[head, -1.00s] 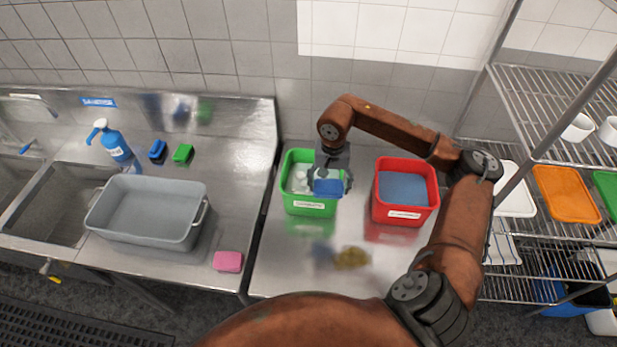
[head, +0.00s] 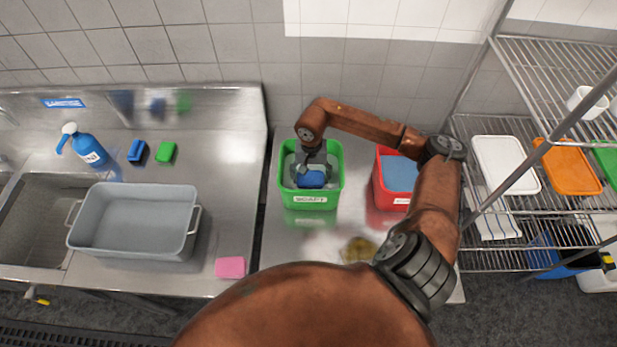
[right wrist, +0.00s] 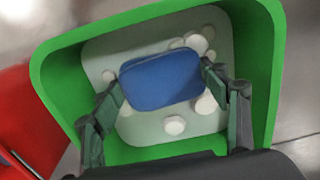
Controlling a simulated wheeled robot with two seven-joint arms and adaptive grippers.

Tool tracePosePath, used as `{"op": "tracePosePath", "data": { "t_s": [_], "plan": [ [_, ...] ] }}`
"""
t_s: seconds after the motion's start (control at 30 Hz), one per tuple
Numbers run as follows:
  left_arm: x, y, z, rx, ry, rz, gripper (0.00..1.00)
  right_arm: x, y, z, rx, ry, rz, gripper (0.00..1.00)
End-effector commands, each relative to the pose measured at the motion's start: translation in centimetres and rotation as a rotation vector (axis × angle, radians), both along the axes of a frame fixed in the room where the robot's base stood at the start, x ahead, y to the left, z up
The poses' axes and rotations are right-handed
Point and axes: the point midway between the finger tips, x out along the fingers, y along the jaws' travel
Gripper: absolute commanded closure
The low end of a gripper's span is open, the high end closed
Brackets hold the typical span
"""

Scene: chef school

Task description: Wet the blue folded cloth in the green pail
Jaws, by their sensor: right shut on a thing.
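The green pail (head: 310,203) stands on the steel table and holds pale soapy water with white suds. It fills most of the right wrist view, where its green wall (right wrist: 60,75) surrounds my fingers. My right gripper (head: 312,172) reaches down inside the pail, shut on the blue folded cloth (head: 312,180). In the right wrist view the cloth (right wrist: 161,79) sits between the two fingertips of my right gripper (right wrist: 160,82), over or in the sudsy water. I cannot tell how deep the cloth is. My left gripper does not show.
A red pail (head: 387,196) with blue liquid stands right of the green pail, partly behind my arm. A yellowish-brown lump (head: 358,250) lies in front. Left are a grey tub (head: 135,222), a pink sponge (head: 230,267) and a blue spray bottle (head: 90,150). A wire shelf (head: 500,125) stands right.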

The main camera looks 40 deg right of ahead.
Motion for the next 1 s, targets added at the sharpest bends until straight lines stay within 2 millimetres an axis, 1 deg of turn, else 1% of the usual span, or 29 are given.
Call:
{"op": "tracePosePath", "data": {
  "t_s": [0.03,0.13,0.3,0.37,0.53,0.7,0.83,1.0],
  "plan": [
    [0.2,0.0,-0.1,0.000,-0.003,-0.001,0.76,-0.1,0.0,-0.4,0.001,0.000,0.000,0.51],
    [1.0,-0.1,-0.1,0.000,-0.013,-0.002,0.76,0.0,0.0,-0.8,0.001,-0.001,0.000,0.51],
    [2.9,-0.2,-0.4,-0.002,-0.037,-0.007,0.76,0.0,0.0,-1.7,0.000,-0.001,0.001,0.51],
    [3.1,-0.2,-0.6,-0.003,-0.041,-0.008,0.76,0.0,0.0,-2.3,0.000,-0.001,0.001,0.51],
    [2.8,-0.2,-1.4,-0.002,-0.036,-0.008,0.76,0.0,0.1,-4.1,0.001,0.000,0.001,0.51],
    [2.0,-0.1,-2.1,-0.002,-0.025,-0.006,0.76,0.1,0.1,-5.6,0.002,-0.001,0.002,0.51],
    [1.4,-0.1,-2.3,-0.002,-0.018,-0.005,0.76,0.1,0.2,-6.3,0.001,-0.002,0.003,0.51],
    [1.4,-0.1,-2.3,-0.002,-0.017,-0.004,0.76,0.1,0.1,-6.4,-0.001,-0.002,0.003,0.51]
  ]
}}
